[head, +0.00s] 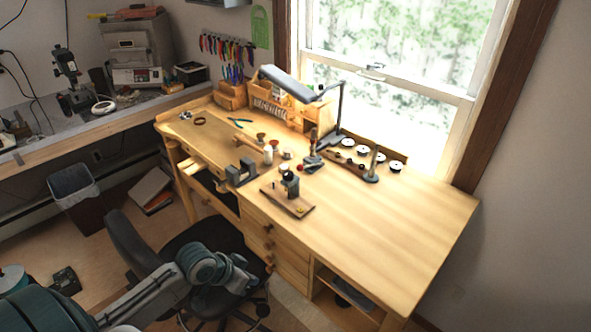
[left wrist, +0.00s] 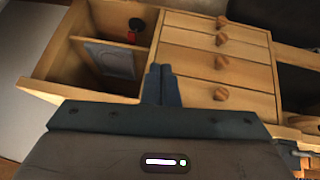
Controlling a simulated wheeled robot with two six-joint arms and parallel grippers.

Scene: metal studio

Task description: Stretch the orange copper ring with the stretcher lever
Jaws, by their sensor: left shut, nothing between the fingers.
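A dark device (head: 290,183) stands upright on a small wooden board (head: 272,200) near the bench's front edge; it may be the stretcher, but its lever is too small to make out. A tiny yellow-orange spot (head: 299,210) lies at the board's front end; I cannot tell whether it is the copper ring. My left gripper (head: 256,284) is low in front of the bench drawers, below the bench top and apart from the device. In the left wrist view its fingers (left wrist: 162,84) are together and empty, before the drawer fronts. My right gripper is not in view.
The wooden bench (head: 400,225) is bare at its right end. A grey block tool (head: 241,172), a lamp (head: 290,84) and a stand with a dark post (head: 373,165) are on it. A black chair (head: 135,240) stands in front. Drawers (left wrist: 215,60) with knobs face my left gripper.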

